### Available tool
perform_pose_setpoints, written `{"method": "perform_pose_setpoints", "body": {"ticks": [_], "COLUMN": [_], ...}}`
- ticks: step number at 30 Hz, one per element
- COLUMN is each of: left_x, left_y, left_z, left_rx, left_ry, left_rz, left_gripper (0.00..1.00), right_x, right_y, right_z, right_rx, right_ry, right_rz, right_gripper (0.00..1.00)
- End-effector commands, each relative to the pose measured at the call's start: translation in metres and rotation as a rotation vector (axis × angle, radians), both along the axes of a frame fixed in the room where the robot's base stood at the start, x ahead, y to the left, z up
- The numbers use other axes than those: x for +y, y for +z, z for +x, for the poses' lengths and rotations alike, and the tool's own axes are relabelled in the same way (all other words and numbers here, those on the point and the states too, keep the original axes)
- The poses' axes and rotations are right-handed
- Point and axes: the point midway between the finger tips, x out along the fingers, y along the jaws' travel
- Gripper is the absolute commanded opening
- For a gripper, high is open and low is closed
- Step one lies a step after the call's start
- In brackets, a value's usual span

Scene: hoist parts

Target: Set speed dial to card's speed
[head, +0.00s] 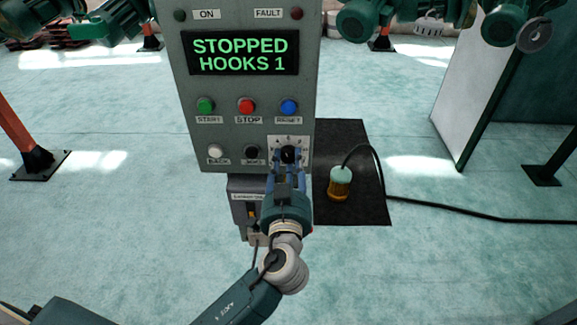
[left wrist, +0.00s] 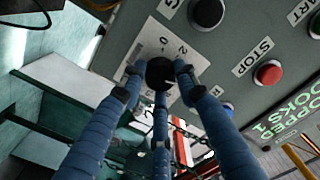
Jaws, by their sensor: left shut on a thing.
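The speed dial is a black knob (head: 289,153) on a white scale plate (head: 277,142) at the lower right of the grey control panel (head: 230,80). My left gripper (head: 288,168) reaches up to it from below, its blue fingers shut on the knob. In the left wrist view the fingers (left wrist: 160,78) close around the dial knob (left wrist: 160,71). Digits such as 0 and 2 show on the scale plate (left wrist: 186,48); the rest is partly hidden by the fingers. I cannot tell the exact setting. No readable speed card shows. My right gripper is out of view.
The display (head: 243,53) reads "STOPPED HOOKS 1". A green start button (head: 205,105), red stop button (head: 246,105) and blue reset button (head: 289,106) sit above the dial. A corded pendant-like yellow and green thing (head: 340,184) stands on a black mat (head: 366,205) at right.

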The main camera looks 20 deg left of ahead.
Motion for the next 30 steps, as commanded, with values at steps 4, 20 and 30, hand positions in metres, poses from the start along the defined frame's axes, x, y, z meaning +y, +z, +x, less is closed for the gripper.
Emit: {"method": "perform_pose_setpoints", "body": {"ticks": [4, 20, 30], "left_x": [0.0006, 0.0015, 0.0017], "left_y": [-0.0068, -0.0073, -0.0078], "left_z": [-0.0014, -0.0014, -0.0015], "left_rx": [0.043, 0.095, 0.096], "left_ry": [0.001, 0.003, 0.004], "left_rz": [0.098, 0.275, 0.277], "left_gripper": [0.05, 0.05, 0.05], "right_x": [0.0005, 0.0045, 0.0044], "right_y": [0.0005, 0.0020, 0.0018], "right_z": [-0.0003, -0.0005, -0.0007], "right_rx": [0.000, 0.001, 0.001], "right_ry": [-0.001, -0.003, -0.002], "right_rz": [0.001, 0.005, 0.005], "right_gripper": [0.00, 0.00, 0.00]}}
